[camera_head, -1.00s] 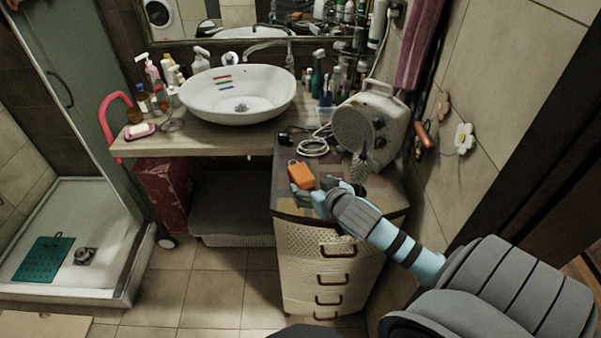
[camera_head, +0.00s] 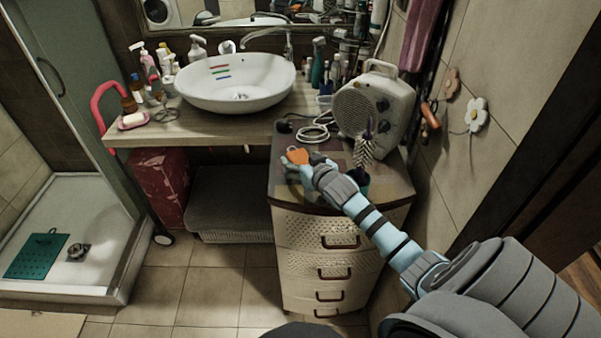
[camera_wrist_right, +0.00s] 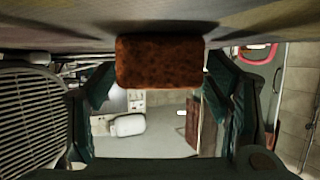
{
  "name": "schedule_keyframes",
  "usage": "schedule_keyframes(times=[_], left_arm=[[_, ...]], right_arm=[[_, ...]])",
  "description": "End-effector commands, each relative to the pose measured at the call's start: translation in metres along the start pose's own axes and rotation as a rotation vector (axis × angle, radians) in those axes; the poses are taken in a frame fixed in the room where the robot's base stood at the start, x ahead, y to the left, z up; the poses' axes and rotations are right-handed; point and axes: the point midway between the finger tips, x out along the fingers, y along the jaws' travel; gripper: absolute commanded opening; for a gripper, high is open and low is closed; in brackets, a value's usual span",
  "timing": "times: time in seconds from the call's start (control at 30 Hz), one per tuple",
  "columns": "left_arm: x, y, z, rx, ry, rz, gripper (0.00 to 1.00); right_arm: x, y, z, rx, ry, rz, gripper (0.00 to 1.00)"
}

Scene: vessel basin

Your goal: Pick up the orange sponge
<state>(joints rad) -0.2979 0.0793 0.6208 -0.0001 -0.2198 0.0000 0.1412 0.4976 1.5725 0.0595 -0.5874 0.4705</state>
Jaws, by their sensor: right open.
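The orange sponge (camera_head: 298,156) is on top of the chest of drawers (camera_head: 285,187), near its left side. In the right wrist view it shows as a rusty, pitted block (camera_wrist_right: 160,62) at the top centre, against the chest's surface. My right gripper (camera_head: 301,165) is at the sponge and hides part of it in the head view. In the right wrist view its dark fingers stand apart on either side of the sponge, with its near face at the fingertips. Contact cannot be told. My left gripper is not in view.
A beige fan heater (camera_head: 372,112) with a coiled cable (camera_head: 316,133) stands behind, at the back of the chest. The white basin (camera_head: 238,84) and counter are at the back left.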

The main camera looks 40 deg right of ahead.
Motion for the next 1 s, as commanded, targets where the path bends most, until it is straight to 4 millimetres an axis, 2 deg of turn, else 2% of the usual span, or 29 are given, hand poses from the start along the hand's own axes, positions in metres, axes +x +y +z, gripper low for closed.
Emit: schedule_keyframes(times=[0.2, 0.47, 0.53, 0.57, 0.8, 0.93, 1.0], left_arm=[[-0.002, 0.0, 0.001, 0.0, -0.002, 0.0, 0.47], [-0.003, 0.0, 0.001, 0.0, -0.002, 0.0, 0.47], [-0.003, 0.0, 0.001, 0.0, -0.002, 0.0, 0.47], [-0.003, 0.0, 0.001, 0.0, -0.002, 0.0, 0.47], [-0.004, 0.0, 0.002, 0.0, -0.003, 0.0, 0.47], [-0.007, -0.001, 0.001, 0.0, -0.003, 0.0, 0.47], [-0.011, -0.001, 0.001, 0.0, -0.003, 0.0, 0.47]], right_arm=[[0.0, 0.0, 0.0, 0.0, -0.006, 0.001, 0.7], [-0.001, 0.0, -0.001, 0.0, -0.005, 0.001, 0.29], [-0.001, 0.0, -0.001, 0.0, -0.005, 0.001, 0.29], [-0.001, 0.0, -0.001, 0.0, -0.005, 0.001, 0.25], [-0.002, 0.0, -0.004, 0.0, -0.005, 0.001, 0.25], [-0.007, 0.0, -0.017, 0.001, -0.003, 0.0, 0.25], [-0.013, 0.0, -0.031, 0.0, -0.002, 0.0, 0.25]])
